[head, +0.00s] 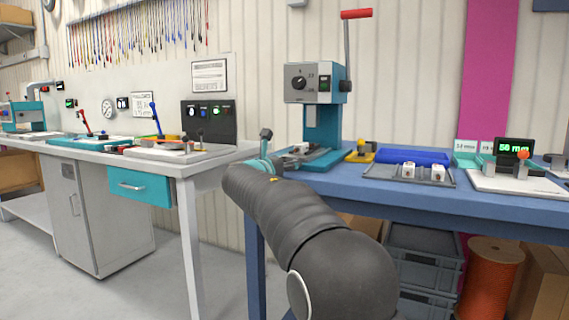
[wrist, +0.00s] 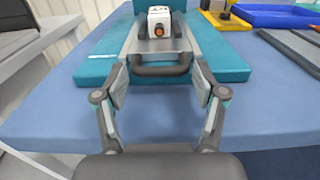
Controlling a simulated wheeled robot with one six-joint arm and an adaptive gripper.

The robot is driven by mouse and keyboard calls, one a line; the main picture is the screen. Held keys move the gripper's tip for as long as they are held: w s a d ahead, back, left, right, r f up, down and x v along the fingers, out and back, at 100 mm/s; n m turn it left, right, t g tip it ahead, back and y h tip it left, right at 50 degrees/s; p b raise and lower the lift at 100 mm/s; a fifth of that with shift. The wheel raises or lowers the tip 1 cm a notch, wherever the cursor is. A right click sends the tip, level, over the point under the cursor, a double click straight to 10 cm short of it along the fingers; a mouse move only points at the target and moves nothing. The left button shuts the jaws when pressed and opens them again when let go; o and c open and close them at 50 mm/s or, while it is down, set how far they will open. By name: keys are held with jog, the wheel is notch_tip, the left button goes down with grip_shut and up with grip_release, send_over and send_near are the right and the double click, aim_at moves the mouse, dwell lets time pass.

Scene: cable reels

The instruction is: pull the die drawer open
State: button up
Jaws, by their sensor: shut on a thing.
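The die drawer (wrist: 128,46) is a grey slide on the teal base of the press (head: 315,84), with a dark bar handle (wrist: 160,70) at its near end. A white block with a copper-coloured round part (wrist: 159,22) sits on it, farther back. My gripper (wrist: 160,78) is shut on the handle, with one finger at each end of the bar. In the head view my gripper (head: 268,160) is at the front left of the press base, and my arm hides part of it. The handle cannot be made out there.
The blue bench (head: 350,186) holds a blue tray (head: 413,157), a grey tray with white blocks (head: 380,174) and a yellow fixture (head: 360,154) to the right. A white bench (head: 185,169) with a teal drawer (head: 140,186) stands left. Bare bench top lies beside my gripper.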

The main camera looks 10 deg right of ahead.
jog(key=b+v, duration=0.1)
jog(key=v, duration=1.1)
jog(key=shift+w, duration=0.1)
jog(key=o, duration=1.7)
jog(key=shift+a, duration=0.1)
jog(key=shift+c, duration=0.2)
jog(key=v, duration=1.2)
